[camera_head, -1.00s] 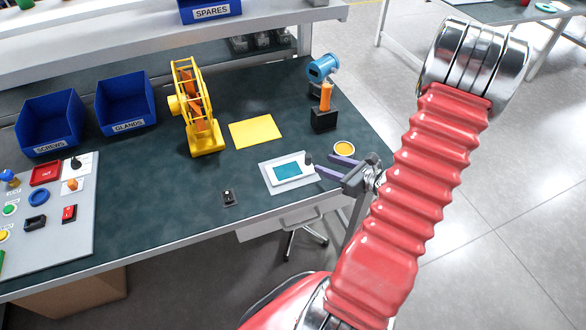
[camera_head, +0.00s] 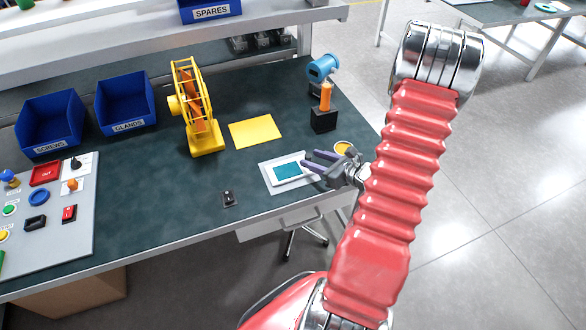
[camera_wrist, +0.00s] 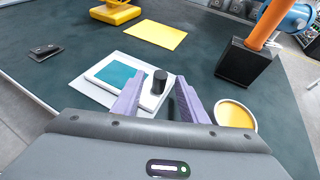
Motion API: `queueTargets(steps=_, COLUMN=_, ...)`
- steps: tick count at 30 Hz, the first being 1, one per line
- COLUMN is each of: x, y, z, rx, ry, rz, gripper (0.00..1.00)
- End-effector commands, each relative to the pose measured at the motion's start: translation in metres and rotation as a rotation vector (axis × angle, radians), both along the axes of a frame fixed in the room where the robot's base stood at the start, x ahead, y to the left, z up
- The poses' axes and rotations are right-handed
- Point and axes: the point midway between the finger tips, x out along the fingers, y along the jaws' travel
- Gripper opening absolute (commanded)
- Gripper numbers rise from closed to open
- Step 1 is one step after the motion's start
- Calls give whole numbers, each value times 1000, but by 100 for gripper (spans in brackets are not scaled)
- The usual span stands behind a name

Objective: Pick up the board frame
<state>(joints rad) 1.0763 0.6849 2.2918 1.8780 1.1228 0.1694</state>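The board frame appears to be the flat white piece with a teal panel (camera_head: 287,171), lying on a white mat (camera_head: 266,180) near the bench's front right. In the wrist view the white frame (camera_wrist: 94,75) has a dark upright knob (camera_wrist: 160,80) at its right end. My gripper (camera_head: 306,160) is open, its purple fingers pointing at that end. In the wrist view my gripper (camera_wrist: 160,88) has one finger on each side of the knob, with a gap visible on the right. I cannot tell their height over the mat.
A yellow dish (camera_wrist: 235,114) sits close to the right finger. A black block with an orange post and blue head (camera_head: 323,118) stands behind. A yellow sheet (camera_head: 255,131), a tall yellow stand (camera_head: 205,140) and a small black switch (camera_head: 228,199) are nearby.

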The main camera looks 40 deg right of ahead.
Motion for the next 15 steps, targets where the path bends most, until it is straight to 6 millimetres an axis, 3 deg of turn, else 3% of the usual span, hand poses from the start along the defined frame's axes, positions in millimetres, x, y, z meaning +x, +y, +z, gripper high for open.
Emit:
queueTargets(steps=6, x=25, y=4, z=-10, rx=1, ry=0, rz=3, gripper=39)
queueTargets(steps=15, x=30, y=3, z=-12, rx=1, ry=0, rz=0, gripper=39)
